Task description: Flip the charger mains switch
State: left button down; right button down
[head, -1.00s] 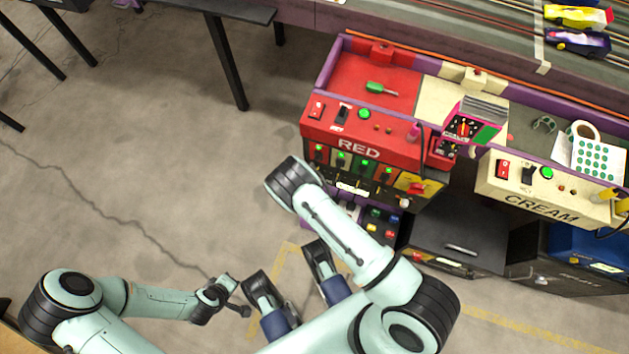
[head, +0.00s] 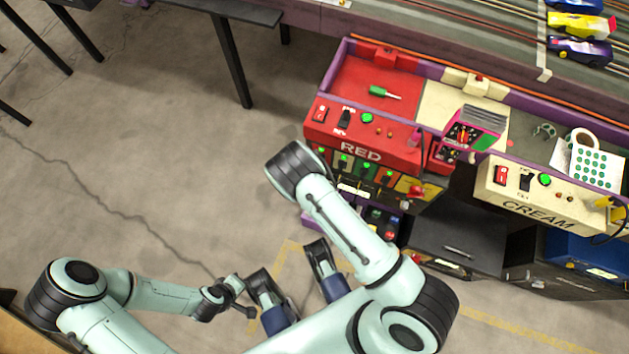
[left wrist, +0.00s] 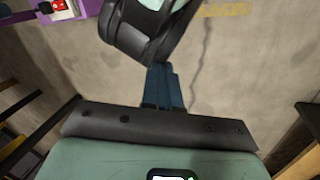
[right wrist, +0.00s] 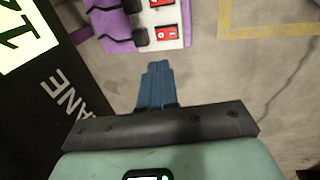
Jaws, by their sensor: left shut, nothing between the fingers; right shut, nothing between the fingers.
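No switch is readably labelled as the charger mains. In the head view a red rocker (head: 319,114) and a black lever switch (head: 344,119) sit on the red RED panel (head: 375,152). Another red rocker (head: 500,175) is on the CREAM panel (head: 535,205). A pink-framed box (head: 472,130) stands between them. The right wrist view shows red rockers (right wrist: 165,34) on a white panel, beyond and apart from my right gripper (right wrist: 157,65). Its blue fingers are shut and empty. My left gripper (left wrist: 163,70) is also shut and empty, over floor.
My own arm link crosses close ahead of the left gripper. A dark case (right wrist: 50,105) is left of the right gripper. A green-handled tool (head: 380,91) lies in the red tray. The slot track (head: 440,30) runs behind.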

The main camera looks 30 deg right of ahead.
jog(key=shift+f, duration=0.1)
